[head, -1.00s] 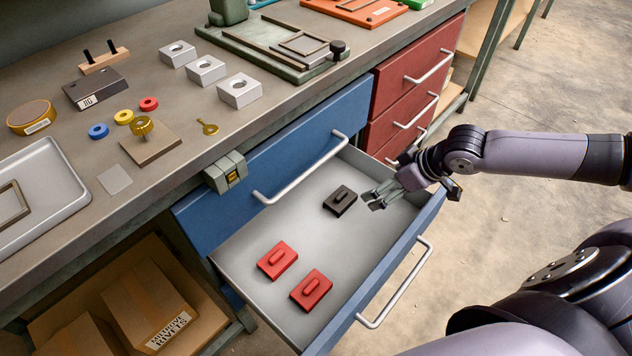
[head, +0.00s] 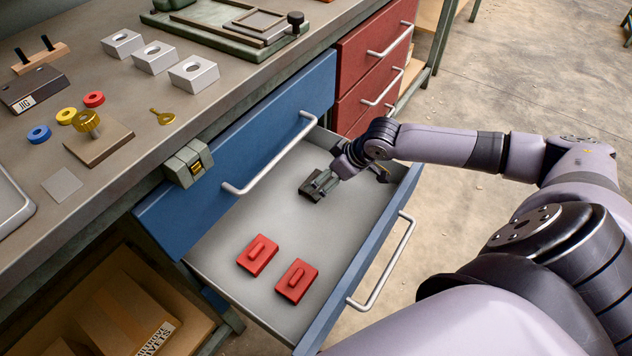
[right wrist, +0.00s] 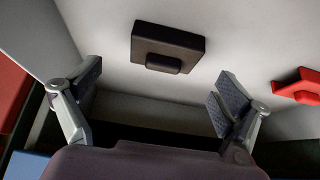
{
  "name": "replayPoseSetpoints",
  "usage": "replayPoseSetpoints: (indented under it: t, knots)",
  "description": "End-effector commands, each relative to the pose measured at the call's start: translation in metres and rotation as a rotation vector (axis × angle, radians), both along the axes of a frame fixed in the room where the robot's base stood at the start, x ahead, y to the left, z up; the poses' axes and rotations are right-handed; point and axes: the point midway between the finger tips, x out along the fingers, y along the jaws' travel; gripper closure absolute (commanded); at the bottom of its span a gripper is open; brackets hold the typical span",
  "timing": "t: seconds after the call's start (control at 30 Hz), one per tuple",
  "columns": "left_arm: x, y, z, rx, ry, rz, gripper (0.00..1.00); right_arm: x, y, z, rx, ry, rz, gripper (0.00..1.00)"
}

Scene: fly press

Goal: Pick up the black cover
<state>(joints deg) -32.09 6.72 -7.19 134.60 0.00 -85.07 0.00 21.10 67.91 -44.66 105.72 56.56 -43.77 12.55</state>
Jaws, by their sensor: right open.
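The black cover (head: 309,190) lies flat in the open drawer, near its back right end, and my right gripper hides part of it in the head view. In the right wrist view the black cover (right wrist: 167,48) shows whole, with its raised handle, ahead of and between the fingers. My right gripper (head: 320,184) is open and empty, reaching into the drawer over its front edge. Its two fingers stand wide apart in the right wrist view (right wrist: 158,92), with a gap to the cover. My left gripper is not in view.
Two red covers (head: 258,255) (head: 297,281) lie in the drawer's near part. The drawer's blue front (head: 376,250) and handle stand under my right arm. The bench (head: 130,110) above holds metal blocks, rings and a fixture. The drawer floor between the covers is clear.

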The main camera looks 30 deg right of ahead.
Motion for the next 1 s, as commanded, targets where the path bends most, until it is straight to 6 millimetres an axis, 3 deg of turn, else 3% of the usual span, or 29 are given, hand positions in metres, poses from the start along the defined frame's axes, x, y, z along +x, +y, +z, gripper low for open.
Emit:
replayPoseSetpoints:
  t: [0.23,0.43,0.73,1.0]
  knots:
    - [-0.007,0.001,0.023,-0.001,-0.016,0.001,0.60,0.009,0.007,-0.016,0.002,-0.002,0.001,0.05]
    - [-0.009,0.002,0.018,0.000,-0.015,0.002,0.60,0.023,0.015,-0.040,0.001,-0.002,0.000,0.05]
    - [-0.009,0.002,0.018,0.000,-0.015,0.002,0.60,0.026,0.016,-0.044,-0.001,-0.001,0.000,0.05]
    - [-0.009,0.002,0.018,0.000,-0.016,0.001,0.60,0.026,0.016,-0.044,-0.001,-0.001,0.000,0.22]
